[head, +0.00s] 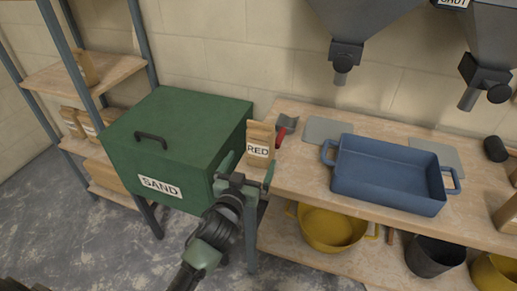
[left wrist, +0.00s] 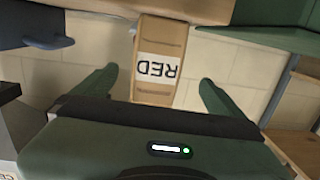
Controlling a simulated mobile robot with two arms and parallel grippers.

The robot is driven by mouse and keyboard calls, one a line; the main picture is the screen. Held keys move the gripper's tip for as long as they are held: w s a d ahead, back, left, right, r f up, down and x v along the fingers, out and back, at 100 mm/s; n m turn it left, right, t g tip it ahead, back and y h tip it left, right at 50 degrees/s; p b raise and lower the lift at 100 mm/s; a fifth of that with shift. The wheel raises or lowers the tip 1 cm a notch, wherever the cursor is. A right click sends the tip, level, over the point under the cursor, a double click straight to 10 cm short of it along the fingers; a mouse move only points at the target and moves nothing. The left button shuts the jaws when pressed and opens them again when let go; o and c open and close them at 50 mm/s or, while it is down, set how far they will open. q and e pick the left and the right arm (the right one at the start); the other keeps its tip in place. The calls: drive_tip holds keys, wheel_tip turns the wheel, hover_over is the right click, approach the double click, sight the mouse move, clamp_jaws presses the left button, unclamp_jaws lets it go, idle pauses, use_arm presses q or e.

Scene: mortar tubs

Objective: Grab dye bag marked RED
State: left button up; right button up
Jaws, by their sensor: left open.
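The dye bag marked RED (head: 259,141) is a brown paper bag with a white label. It stands upright at the left end of the wooden workbench, beside the green SAND bin. My left gripper (head: 248,170) is open at the near side of the bag. In the left wrist view the bag (left wrist: 158,70) shows upside down, its label readable, between the two green fingers (left wrist: 155,88). A gap shows on each side of it, and neither finger appears to touch it. My right gripper is not in view.
The green SAND bin (head: 180,140) stands close at left. A red-handled tool (head: 285,130) lies just right of the bag. A blue tub (head: 390,175) sits further right on the bench (head: 300,175). Yellow tubs (head: 325,228) stand below. Grey hoppers (head: 360,20) hang above.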

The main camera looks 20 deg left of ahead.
sight(258, 142)
use_arm(q)
drive_tip(key=shift+w+d+r+t+h, duration=0.3)
drive_tip(key=shift+w+d+r, duration=0.15)
drive_tip(key=shift+r, duration=0.2)
drive_tip(key=shift+w+r, duration=0.2)
drive_tip(key=shift+w, duration=0.1)
drive_tip(key=w, duration=0.2)
drive_tip(key=w+p, duration=0.1)
drive_tip(key=w, duration=0.1)
drive_tip(key=w+r, duration=0.1)
drive_tip(key=w, duration=0.1)
drive_tip(key=shift+w+a, duration=0.15)
drive_tip(key=shift+a, duration=0.2)
drive_tip(key=shift+w+f, duration=0.1)
drive_tip(key=shift+w, duration=0.4)
drive_tip(key=shift+s, duration=0.1)
drive_tip(key=c, duration=2)
drive_tip(key=shift+r, duration=0.2)
drive_tip(key=shift+c, duration=0.6)
